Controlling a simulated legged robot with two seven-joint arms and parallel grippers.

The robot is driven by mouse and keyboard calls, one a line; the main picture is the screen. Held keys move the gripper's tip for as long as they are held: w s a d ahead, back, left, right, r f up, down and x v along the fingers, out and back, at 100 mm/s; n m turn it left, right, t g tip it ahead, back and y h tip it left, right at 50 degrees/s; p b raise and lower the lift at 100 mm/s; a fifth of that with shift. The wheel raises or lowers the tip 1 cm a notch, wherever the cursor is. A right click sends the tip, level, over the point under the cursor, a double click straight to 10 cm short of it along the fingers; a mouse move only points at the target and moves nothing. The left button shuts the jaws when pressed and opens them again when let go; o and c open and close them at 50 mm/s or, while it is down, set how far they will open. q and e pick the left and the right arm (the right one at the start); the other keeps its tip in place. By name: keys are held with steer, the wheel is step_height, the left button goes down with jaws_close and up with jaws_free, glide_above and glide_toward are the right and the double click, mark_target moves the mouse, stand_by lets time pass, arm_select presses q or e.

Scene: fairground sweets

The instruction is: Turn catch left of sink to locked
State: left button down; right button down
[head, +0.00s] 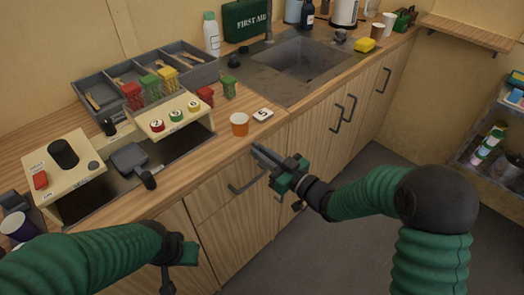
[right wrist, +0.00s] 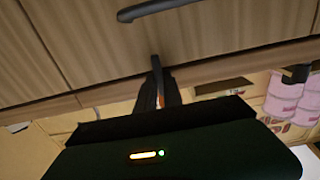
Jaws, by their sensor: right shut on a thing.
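The catch (right wrist: 156,63) is a small dark grey lever on the wooden cabinet front, seen in the right wrist view between my fingertips. In the head view my gripper covers it, so its locked or unlocked setting cannot be read. My right gripper (head: 259,152) is at the cabinet front just under the counter edge, left of the sink (head: 262,82). Its fingers (right wrist: 157,92) are shut on the catch. My left gripper (head: 172,272) hangs low at the bottom left, in front of the cabinets and away from the catch; its fingers are partly hidden.
Bar handles (head: 243,187) stick out from the cabinet fronts close to my right gripper. An orange cup (head: 239,125) and a white number tag (head: 263,114) stand near the counter edge above it. The floor (head: 345,235) in front is clear.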

steer(key=shift+s+f, duration=0.1)
steer(key=shift+f, duration=0.2)
steer(key=c, duration=1.6)
jaws_free()
steer(key=shift+o, duration=0.6)
steer(key=shift+r, duration=0.15)
steer(key=p+v, duration=0.1)
steer(key=v, duration=1.6)
steer(key=shift+p, duration=0.35)
steer(key=shift+r, duration=0.1)
